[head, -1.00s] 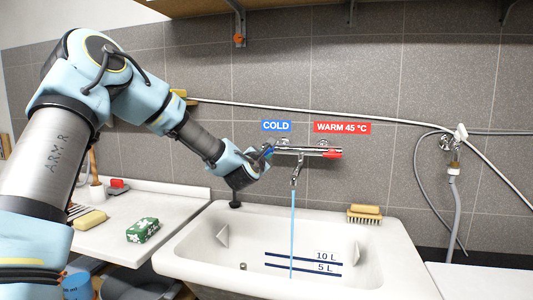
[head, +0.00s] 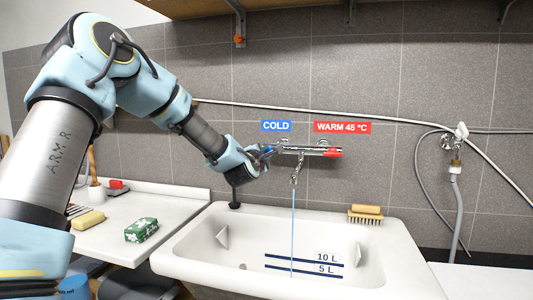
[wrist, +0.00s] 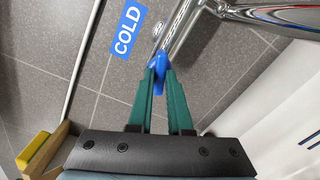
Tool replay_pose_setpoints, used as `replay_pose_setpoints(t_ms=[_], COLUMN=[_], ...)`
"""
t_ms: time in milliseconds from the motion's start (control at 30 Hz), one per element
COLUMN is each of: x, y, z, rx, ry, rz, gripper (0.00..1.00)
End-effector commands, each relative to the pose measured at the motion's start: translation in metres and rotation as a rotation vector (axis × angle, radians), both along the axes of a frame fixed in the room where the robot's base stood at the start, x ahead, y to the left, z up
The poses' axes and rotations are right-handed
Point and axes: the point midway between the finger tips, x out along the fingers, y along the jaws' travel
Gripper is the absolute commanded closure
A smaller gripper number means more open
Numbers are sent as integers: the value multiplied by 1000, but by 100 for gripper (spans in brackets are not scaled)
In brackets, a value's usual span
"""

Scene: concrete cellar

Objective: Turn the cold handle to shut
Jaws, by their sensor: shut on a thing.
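The chrome mixer tap (head: 305,150) is on the tiled wall above the sink, with a red warm handle (head: 332,153) at its right end. The blue cold handle (wrist: 159,72) is at the other end, under the blue COLD label (head: 276,126). My gripper (head: 266,153) is at that left end. In the wrist view its two green fingers (wrist: 160,77) are shut on the blue handle, which partly shows between and beyond their tips. A thin blue stream of water (head: 292,230) runs from the spout into the sink. In the head view my gripper hides part of the handle.
The white sink (head: 385,262) has 5 L and 10 L marks inside. A yellow brush (head: 365,212) lies on its back right rim. A green soap box (head: 142,230) and a sponge (head: 89,220) lie on the left counter. A hose (head: 460,210) hangs at the right.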

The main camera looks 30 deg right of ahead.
Motion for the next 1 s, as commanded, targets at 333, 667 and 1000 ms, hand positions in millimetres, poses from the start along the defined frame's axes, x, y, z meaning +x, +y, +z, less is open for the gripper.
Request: replay_pose_setpoints(t_ms=[333,667,1000], x=[-1,0,0], y=[-1,0,0], z=[-3,-1,0], rx=[194,283,281], ry=[-182,-262,-262], rz=[-1,-2,0], gripper=[100,70,45])
